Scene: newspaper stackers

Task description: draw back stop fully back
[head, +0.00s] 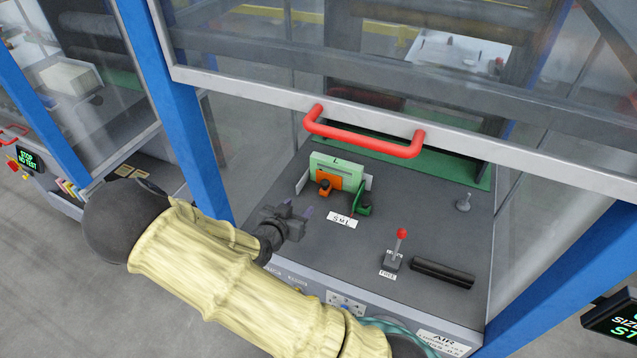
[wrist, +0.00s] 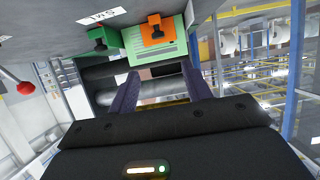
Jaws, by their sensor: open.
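On the grey machine deck, a light green block (head: 345,162) marked "L" stands upright with an orange knobbed piece (head: 326,182) at its front. A dark green knobbed piece (head: 364,203) sits to its right, by a white label (head: 341,220). I cannot tell which piece is the back stop. My gripper (head: 304,219) is open and empty, left of the label and apart from these pieces. In the wrist view, the orange piece (wrist: 155,33) and green piece (wrist: 103,40) appear beyond my spread fingers (wrist: 160,90).
A red-balled lever (head: 401,236) stands at a "FREE" label on the right, beside a black bar (head: 443,273). A small grey knob (head: 464,202) is behind. The clear guard's red handle (head: 365,140) hangs above the deck. Blue posts (head: 178,110) flank the opening.

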